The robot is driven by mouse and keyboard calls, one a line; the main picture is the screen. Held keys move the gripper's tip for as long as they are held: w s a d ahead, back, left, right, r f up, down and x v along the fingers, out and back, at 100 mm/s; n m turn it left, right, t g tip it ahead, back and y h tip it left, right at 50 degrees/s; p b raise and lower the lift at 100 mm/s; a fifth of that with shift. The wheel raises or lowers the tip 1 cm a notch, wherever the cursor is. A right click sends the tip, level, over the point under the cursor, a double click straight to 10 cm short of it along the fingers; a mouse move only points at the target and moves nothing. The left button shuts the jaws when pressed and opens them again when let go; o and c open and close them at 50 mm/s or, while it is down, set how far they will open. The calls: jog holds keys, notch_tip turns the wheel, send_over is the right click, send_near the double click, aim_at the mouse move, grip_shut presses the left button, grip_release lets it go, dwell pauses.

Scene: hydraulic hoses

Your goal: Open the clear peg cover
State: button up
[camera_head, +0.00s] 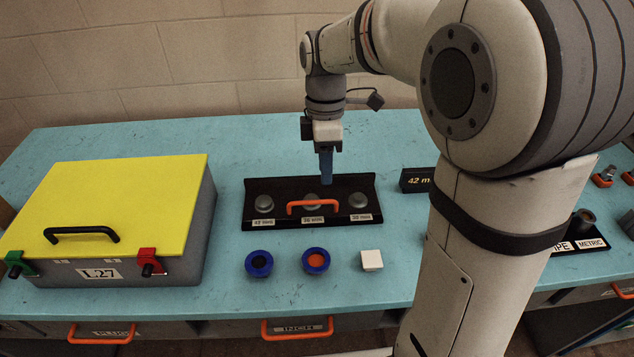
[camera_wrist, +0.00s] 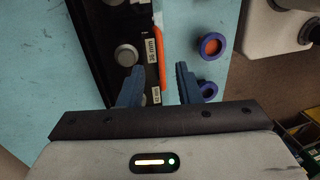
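The black peg rack (camera_head: 340,187) stands on the blue table with grey pegs in it and size labels along its front. An orange handle (camera_head: 312,204) runs along its front, level with the middle peg. The clear cover itself is barely visible, so I cannot tell its edges. My gripper (camera_head: 326,180) points down over the rack, just behind and right of the handle in the head view. In the wrist view my gripper (camera_wrist: 160,70) is open, its blue fingers apart. The orange handle (camera_wrist: 158,45) lies in line with the gap between them; no contact shows.
A grey case with a yellow lid (camera_head: 130,190) stands at left. Two blue rings (camera_head: 259,263) (camera_head: 316,260) and a white block (camera_head: 371,260) lie in front of the rack. A black 42 m-labelled block (camera_head: 416,180) is at right, partly behind my arm.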

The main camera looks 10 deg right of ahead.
send_over(325, 209)
notch_tip(325, 209, down, 6)
jog(key=shift+c, duration=0.3)
grip_shut()
dwell(0.3)
